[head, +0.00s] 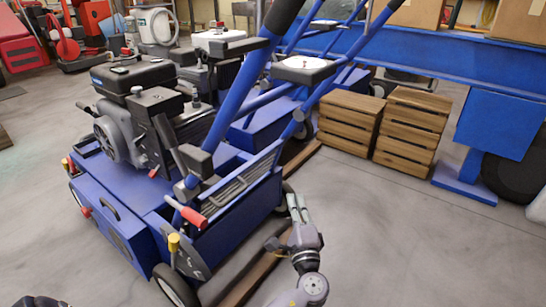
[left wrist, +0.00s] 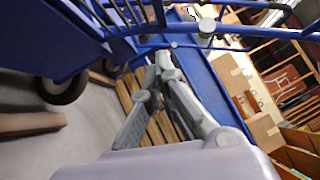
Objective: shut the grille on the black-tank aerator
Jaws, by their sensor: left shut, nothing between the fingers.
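The aerator with the black tank (head: 135,76) stands in the left half of the head view, with a blue deck, an engine and blue handlebars. A dark slatted grille (head: 236,188) shows at its handlebar end, partly behind the bars; I cannot tell how far it is open. My left gripper (head: 297,197) is shut and empty, just right of the aerator's blue body and apart from the grille in the head view. In the left wrist view its fingers (left wrist: 162,62) are together, below a blue bar. My right gripper is not in view.
A second blue aerator (head: 262,119) stands close behind. Wooden crates (head: 348,122) stand behind it to the right, near a blue beam (head: 440,45). A red-gripped lever (head: 190,217) and a yellow knob (head: 174,242) stick out near the front. The floor (head: 420,240) at right is clear.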

